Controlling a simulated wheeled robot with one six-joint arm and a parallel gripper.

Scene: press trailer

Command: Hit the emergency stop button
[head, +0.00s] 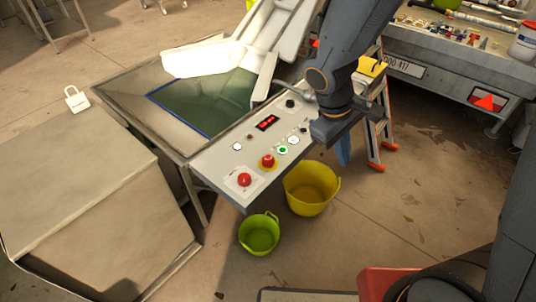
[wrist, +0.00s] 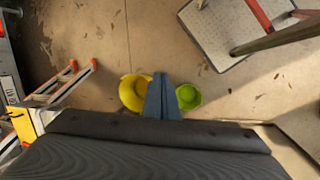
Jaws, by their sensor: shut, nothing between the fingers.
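A grey control panel (head: 222,160) slants across the middle of the head view. On it a red mushroom button on a yellow ring, which looks like the emergency stop button (head: 268,160), sits near the front edge. A second red button (head: 244,179) on a white plate lies to its lower left. My gripper (head: 344,155) points down to the right of the panel, apart from both buttons. Its blue fingers are together and empty, and they also show in the wrist view (wrist: 161,95). The buttons are not visible in the wrist view.
The panel also has a red display (head: 267,123), a green button (head: 283,150) and several knobs. A yellow bucket (head: 309,190) and a green bucket (head: 260,235) stand on the floor below. A stepladder (head: 383,130) stands right of my gripper, and a large box (head: 85,190) stands left.

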